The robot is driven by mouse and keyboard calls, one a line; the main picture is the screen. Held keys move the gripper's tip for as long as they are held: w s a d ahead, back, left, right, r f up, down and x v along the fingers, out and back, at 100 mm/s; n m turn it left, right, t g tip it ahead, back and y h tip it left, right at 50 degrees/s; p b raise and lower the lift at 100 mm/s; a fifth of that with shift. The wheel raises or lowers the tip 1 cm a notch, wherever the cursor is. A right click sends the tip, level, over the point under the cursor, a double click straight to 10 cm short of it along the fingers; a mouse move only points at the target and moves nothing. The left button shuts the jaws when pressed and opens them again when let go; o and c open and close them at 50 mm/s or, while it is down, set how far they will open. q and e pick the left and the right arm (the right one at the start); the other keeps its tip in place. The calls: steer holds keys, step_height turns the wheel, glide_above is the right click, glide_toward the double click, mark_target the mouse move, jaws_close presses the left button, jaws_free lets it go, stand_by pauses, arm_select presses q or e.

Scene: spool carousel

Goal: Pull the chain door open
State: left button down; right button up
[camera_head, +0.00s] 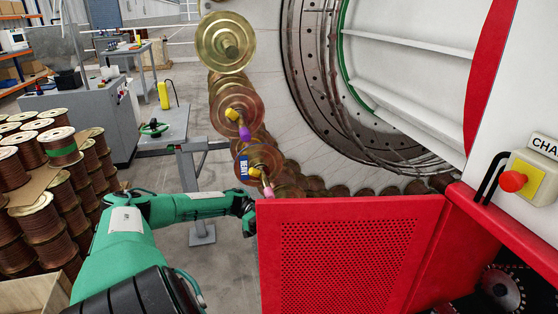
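The chain door (345,255) is a red panel with a perforated middle, standing in the centre foreground. It stands swung out from the red housing (462,235) at the right, where an opening shows a dark sprocket (502,288) and chain. My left arm comes in from the left. My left gripper (250,215) is at the door's upper left edge. Its fingertips are small and partly hidden by that edge, so I cannot tell whether they grip it. My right gripper is not in view.
A large carousel wheel (268,70) with copper spools stands behind the door. A yellow box with a red button (513,181) is at the right. Stacked copper spools (40,230) fill the left.

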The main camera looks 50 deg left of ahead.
arm_select(q)
steer(key=shift+w+a, duration=0.25)
steer(key=shift+w, duration=0.05)
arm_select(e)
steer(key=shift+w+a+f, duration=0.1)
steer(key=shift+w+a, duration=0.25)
arm_select(q)
steer(key=c, duration=1.3)
jaws_free()
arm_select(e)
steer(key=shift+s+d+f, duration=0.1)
arm_select(q)
steer(key=shift+b+v, duration=2.1)
steer(key=shift+v, duration=4.75)
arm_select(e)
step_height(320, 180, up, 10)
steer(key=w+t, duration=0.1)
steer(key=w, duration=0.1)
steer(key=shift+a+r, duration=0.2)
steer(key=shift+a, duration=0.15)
